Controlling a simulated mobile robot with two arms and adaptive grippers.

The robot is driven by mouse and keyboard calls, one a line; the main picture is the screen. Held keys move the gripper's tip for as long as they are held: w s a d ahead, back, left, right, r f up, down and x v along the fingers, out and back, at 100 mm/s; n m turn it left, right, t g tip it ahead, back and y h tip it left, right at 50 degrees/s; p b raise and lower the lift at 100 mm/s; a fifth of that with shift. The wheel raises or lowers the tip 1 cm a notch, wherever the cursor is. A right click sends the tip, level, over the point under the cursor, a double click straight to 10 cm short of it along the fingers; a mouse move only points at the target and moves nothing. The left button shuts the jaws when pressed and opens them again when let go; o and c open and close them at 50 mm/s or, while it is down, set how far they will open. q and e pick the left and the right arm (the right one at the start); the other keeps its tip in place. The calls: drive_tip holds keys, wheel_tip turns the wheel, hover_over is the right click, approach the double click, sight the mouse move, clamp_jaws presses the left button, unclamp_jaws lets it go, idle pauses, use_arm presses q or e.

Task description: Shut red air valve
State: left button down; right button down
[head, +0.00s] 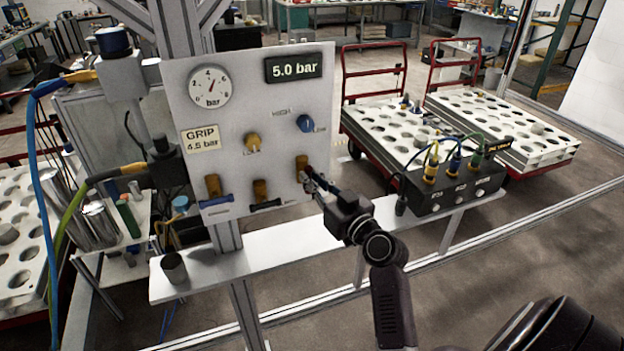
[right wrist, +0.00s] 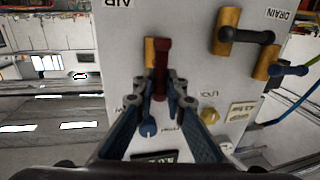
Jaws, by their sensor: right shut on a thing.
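The air valve is the rightmost of several brass valves on the grey panel (head: 240,110); its brass body (head: 301,162) shows in the head view. In the right wrist view, which is upside down, its red handle (right wrist: 162,55) lies roughly in line with the brass body (right wrist: 150,50), under a partly cut "AIR" label. My right gripper (head: 313,182) reaches the valve from the lower right. Its fingers (right wrist: 160,88) are shut on the red handle, one on each side. In the head view the gripper hides most of the handle. My left gripper is not in view.
The panel carries a gauge (head: 210,86), a "5.0 bar" display (head: 293,67), a blue knob (head: 305,123) and a brass knob (head: 252,142). Two other valves, one with a black handle (right wrist: 250,35), sit beside the air valve. A black connector box (head: 455,195) stands on the shelf's right end.

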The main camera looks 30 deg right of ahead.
drive_tip(key=shift+f+m, duration=0.1)
drive_tip(key=shift+m, duration=0.2)
drive_tip(key=m+h+b, duration=0.1)
drive_tip(key=m, duration=0.5)
drive_tip(key=f+m+t+h, duration=0.1)
drive_tip(key=m, duration=0.6)
drive_tip(key=m+h+b, duration=0.1)
drive_tip(key=m+h, duration=0.1)
drive_tip(key=m, duration=0.4)
drive_tip(key=shift+s+d+f+m+t+b, duration=0.1)
drive_tip(key=shift+d+f+m+t+b, duration=0.2)
drive_tip(key=shift+d+b, duration=0.1)
drive_tip(key=c, duration=2)
unclamp_jaws()
drive_tip(key=shift+o, duration=0.2)
drive_tip(key=shift+r, duration=0.1)
drive_tip(key=shift+s, duration=0.1)
